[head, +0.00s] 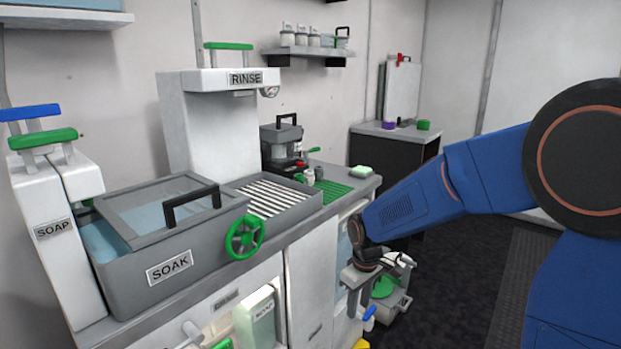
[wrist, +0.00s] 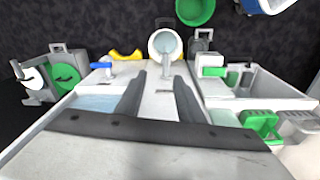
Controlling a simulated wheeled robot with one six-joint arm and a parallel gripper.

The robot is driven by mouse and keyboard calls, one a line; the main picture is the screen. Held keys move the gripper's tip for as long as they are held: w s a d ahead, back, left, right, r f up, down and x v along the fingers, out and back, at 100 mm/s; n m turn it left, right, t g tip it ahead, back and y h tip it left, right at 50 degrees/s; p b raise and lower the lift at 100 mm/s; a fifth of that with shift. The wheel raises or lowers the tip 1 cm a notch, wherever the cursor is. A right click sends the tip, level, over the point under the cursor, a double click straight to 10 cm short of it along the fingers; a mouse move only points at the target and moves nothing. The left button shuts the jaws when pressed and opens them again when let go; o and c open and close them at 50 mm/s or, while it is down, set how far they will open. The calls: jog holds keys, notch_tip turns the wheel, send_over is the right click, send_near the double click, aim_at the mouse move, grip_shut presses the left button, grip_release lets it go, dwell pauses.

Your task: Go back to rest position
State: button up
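My gripper (head: 352,300) hangs from my blue arm at the lower right of the head view, in front of the counter's right end and pointing down. In the wrist view my gripper (wrist: 160,92) shows two dark fingers apart, with nothing held between them. A white jug or cup with pale contents (wrist: 166,44) lies beyond the fingertips in the wrist view. I cannot tell its distance from them. The head view shows the fingertips small and partly merged with the things behind.
The grey SOAK basin (head: 168,266) with its green wheel (head: 245,236), the SOAP dispenser (head: 52,229) and the RINSE tower (head: 215,120) stand on the counter at left. A low machine with a green disc (head: 393,298) stands behind my gripper. Dark floor (head: 460,290) is open at right.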

jog(key=s+d+r+m+t, duration=0.2)
jog(key=s+d+r+m, duration=0.2)
jog(key=s+d+r, duration=0.8)
jog(key=s+d+r+m+t, duration=0.1)
jog(key=s+m, duration=0.1)
jog(key=s, duration=0.5)
jog(key=s+d+r+m, duration=0.1)
jog(key=s+d+m, duration=0.1)
jog(key=s, duration=0.6)
jog(key=shift+s+d+t, duration=0.15)
jog(key=shift+d+t, duration=0.15)
jog(key=shift+t, duration=0.1)
